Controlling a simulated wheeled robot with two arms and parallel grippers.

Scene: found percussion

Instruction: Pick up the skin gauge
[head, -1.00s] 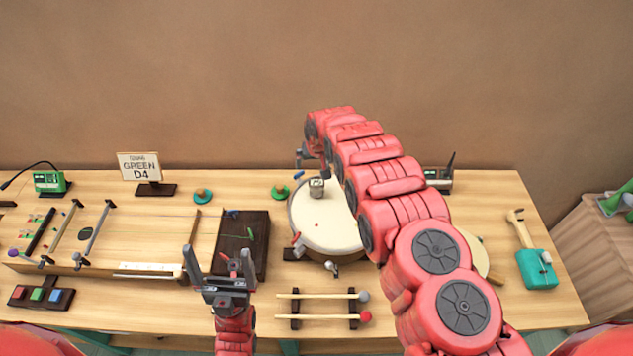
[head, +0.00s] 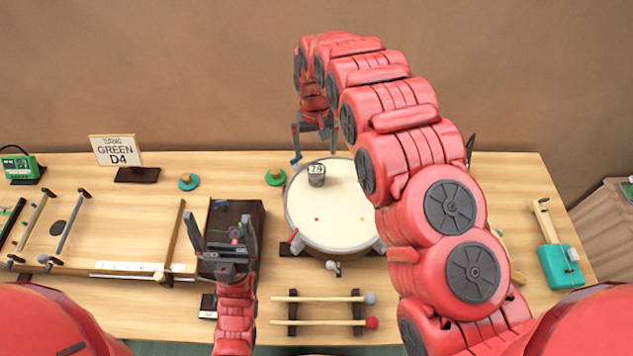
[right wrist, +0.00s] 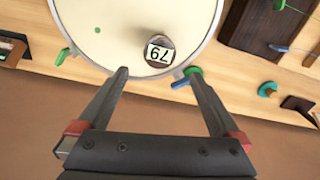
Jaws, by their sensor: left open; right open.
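The skin gauge (head: 317,175) is a small grey cylinder with a display reading 79. It stands on the pale skin of the round drum (head: 345,215), near the far left of its rim. In the right wrist view the gauge (right wrist: 158,50) shows just beyond the fingertips, roughly centred between them. My right gripper (head: 315,152) is open and empty, above and behind the gauge, with its fingers pointing down. It also shows in the right wrist view (right wrist: 158,75). My left gripper (head: 219,222) is open and empty, left of the drum, with its fingers pointing up.
Green and teal knobs (head: 275,177) (head: 188,181) stand behind and left of the drum. A dark box (head: 235,212) sits left of it. Two mallets (head: 325,298) lie on a rack in front. A sign reads GREEN D4 (head: 116,150). A teal tool (head: 560,266) lies at right.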

